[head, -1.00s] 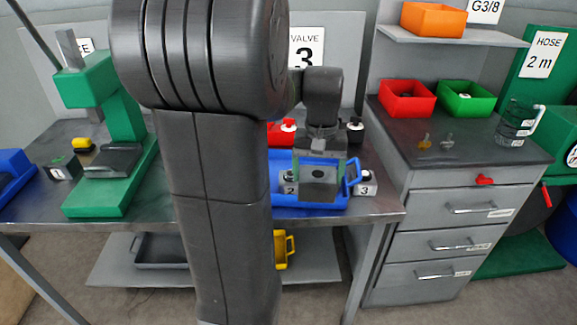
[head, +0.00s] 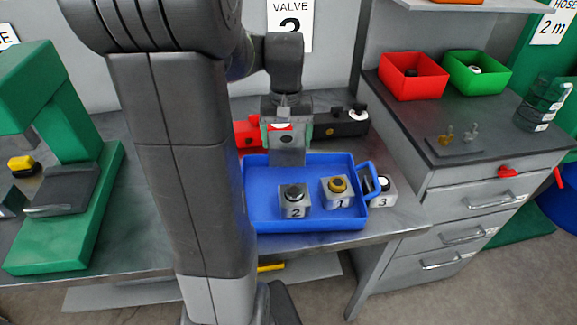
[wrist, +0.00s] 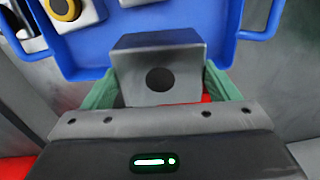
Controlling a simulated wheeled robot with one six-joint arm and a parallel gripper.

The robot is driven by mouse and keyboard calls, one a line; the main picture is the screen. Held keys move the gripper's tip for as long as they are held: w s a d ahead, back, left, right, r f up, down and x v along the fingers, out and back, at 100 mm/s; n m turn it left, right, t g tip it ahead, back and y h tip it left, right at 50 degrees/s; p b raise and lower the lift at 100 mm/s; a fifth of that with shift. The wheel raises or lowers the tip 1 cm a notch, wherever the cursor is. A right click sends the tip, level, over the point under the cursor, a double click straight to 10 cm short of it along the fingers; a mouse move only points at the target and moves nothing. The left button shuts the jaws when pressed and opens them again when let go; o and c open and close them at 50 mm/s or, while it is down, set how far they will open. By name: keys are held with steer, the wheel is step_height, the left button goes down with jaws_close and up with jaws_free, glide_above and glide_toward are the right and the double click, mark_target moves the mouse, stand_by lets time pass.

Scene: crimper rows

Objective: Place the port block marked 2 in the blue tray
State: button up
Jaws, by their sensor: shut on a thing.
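The port block marked 2 (head: 294,203), a grey cube with a dark round top, sits in the blue tray (head: 310,225), left of the port block marked 1 (head: 338,192) with its yellow ring. My gripper (head: 287,135) is over the tray's back edge, behind both blocks. Its green fingers are shut on a grey block (wrist: 160,75) with a dark round hole. No number shows on this block. Whether it touches the tray rim is unclear. In the wrist view, the tray (wrist: 85,45) lies beyond the held block.
The port block marked 3 (head: 381,192) stands outside the tray by its right handle. A red unit (head: 247,133) and a black one (head: 342,124) stand behind the tray. A green press (head: 75,205) is left. Red (head: 413,78) and green (head: 477,75) bins are right.

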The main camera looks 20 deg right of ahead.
mark_target(287, 158)
steer(key=shift+f, duration=3.55)
steer(key=shift+f, duration=0.15)
steer(key=o, duration=1.3)
step_height(287, 158, up, 12)
steer(key=shift+r, duration=0.15)
